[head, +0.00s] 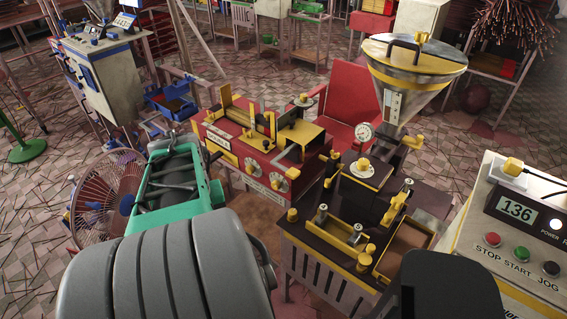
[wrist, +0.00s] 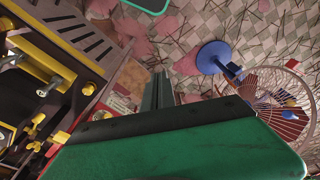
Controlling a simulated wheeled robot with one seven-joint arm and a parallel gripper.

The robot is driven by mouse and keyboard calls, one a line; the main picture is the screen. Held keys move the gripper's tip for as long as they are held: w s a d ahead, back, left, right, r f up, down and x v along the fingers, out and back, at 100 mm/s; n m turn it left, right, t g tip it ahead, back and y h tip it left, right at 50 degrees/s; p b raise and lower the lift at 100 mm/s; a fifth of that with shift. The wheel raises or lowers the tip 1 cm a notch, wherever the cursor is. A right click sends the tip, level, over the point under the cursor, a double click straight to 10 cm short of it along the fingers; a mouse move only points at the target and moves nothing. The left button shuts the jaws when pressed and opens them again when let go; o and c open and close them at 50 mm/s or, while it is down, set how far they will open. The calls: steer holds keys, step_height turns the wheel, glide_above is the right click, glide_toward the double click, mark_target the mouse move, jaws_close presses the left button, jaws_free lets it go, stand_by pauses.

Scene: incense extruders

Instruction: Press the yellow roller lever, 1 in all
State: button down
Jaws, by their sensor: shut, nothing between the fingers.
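The black and yellow machine (head: 300,243) stands right of centre in the head view. A yellow lever arm (head: 396,207) with a small metal roller near its top rises at its right side; I take this as the roller lever, though I cannot be sure. Other metal pins stand on a yellow plate on the machine. In the wrist view the machine's yellow plate (wrist: 38,52) and pins are at the left. My gripper (wrist: 158,80) shows in the wrist view as two grey fingers close together, empty, to the right of the machine and apart from it. Its fingertips are not clear in the head view.
A red and yellow machine (head: 240,150) with dials stands behind. A steel hopper (head: 412,75) is at the upper right. A control box (head: 515,225) reading 136 is at the right. A fan (head: 105,195) stands at the left.

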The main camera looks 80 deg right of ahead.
steer(key=s+d+r+m, duration=0.2)
steer(key=s+d+m, duration=0.2)
steer(key=s+d, duration=0.55)
step_height(320, 180, up, 14)
steer(key=m+g+h, duration=0.2)
steer(key=m, duration=0.5)
glide_above(293, 172)
steer(key=w+a, duration=0.2)
steer(key=shift+s+a+f+m, duration=0.25)
steer(key=shift+a+f+m, duration=0.1)
steer(key=shift+a+m, duration=0.2)
steer(key=x, duration=0.4)
steer(key=a+x, duration=0.1)
steer(key=x, duration=0.9)
steer(key=shift+w+a+f+p, duration=0.2)
steer(key=shift+w+p, duration=0.1)
steer(key=shift+p, duration=0.1)
